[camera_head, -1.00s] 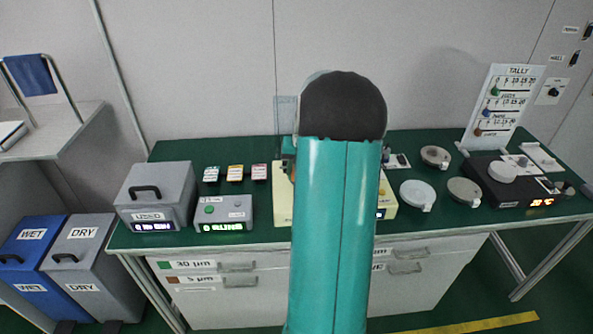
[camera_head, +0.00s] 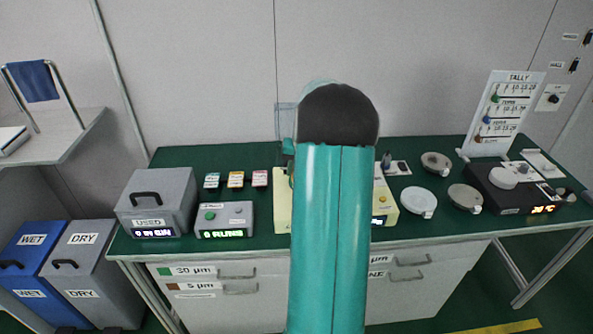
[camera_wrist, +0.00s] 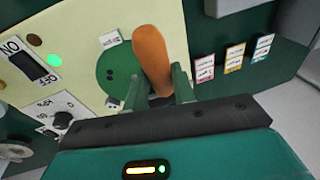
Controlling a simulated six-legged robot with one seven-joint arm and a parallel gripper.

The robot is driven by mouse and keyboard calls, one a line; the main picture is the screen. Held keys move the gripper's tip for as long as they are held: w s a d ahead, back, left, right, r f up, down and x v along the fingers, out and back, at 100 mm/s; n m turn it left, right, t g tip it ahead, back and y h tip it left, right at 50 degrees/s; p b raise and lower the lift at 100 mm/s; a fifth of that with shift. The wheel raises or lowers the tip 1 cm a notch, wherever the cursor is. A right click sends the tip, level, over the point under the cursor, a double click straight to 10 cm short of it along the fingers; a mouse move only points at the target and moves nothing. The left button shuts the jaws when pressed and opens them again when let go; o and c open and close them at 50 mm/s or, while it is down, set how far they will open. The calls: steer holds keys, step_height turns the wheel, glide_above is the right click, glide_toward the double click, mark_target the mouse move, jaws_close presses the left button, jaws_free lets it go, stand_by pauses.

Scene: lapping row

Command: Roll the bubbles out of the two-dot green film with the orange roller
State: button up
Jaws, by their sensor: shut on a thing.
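The orange roller (camera_wrist: 152,60) is between the two fingers of my gripper (camera_wrist: 158,90), which is shut on it in the wrist view. The round green film (camera_wrist: 112,78) lies on a cream machine top (camera_wrist: 75,20), left of and partly behind the roller. Dark dots show on the film, and a small white tag (camera_wrist: 110,39) is at its upper edge. The roller overlaps the film's right side in the picture; I cannot tell whether they touch. No bubbles can be made out. In the head view my arm hides the gripper, the roller, the film and most of the cream machine (camera_head: 283,205).
A black switch panel (camera_wrist: 33,62), a lit green lamp (camera_wrist: 55,60) and a knob (camera_wrist: 63,118) sit left of the film. On the bench stand a lidded grey box (camera_head: 160,190), a control box (camera_head: 222,222), three small packs (camera_head: 236,180) and several round dishes (camera_head: 418,200).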

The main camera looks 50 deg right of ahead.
steer(key=shift+s+a, duration=0.5)
steer(key=shift+a, duration=0.1)
steer(key=shift+s+a, duration=0.1)
steer(key=shift+s+a+f, duration=0.15)
steer(key=shift+s+a, duration=1.05)
steer(key=shift+a, duration=0.15)
steer(key=shift+s+a, duration=0.55)
steer(key=shift+a, duration=0.05)
steer(key=shift+r, duration=0.25)
steer(key=w+v, duration=0.1)
steer(key=v, duration=0.6)
steer(key=shift+w+r, duration=0.35)
steer(key=shift+r, duration=0.2)
